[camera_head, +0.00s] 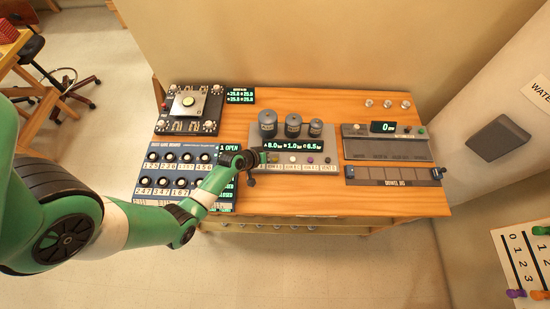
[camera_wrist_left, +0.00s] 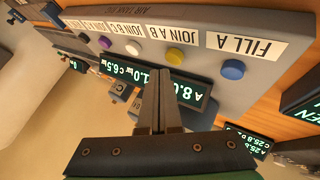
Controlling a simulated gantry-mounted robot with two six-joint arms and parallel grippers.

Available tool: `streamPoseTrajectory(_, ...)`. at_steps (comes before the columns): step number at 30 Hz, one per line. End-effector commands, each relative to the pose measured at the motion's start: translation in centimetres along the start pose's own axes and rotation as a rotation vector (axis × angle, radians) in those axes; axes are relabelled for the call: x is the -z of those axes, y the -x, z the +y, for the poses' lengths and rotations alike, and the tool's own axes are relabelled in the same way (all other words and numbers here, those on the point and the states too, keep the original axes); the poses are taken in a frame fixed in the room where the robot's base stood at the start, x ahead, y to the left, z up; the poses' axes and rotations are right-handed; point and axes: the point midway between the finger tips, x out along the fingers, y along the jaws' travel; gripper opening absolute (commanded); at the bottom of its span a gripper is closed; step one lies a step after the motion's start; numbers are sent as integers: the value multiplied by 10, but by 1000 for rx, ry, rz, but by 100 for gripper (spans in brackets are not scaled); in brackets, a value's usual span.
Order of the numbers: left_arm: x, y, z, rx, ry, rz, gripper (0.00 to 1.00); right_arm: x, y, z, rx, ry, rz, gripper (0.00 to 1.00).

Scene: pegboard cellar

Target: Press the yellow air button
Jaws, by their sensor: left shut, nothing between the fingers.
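In the head view the yellow button (camera_head: 274,159) is small, just right of my left gripper (camera_head: 261,157). In the wrist view the left gripper's fingers (camera_wrist_left: 160,77) are together and empty, their tips close to the yellow button. I cannot tell whether they touch it. My right gripper is not in view.
Three grey tanks (camera_head: 292,127) stand behind a green-lit display (camera_head: 290,145) on the same panel. A dial panel (camera_head: 175,172) lies to the left, under my left arm. A scale-like unit (camera_head: 385,147) stands to the right. The wooden bench's front strip (camera_head: 330,203) is clear.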

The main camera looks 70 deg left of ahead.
Motion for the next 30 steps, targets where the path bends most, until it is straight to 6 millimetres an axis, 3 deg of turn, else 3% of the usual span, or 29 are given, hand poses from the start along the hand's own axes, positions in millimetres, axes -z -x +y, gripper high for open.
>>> streamPoseTrajectory(30, -5, -6, -5, 0, 0, 0, 0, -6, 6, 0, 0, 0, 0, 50)
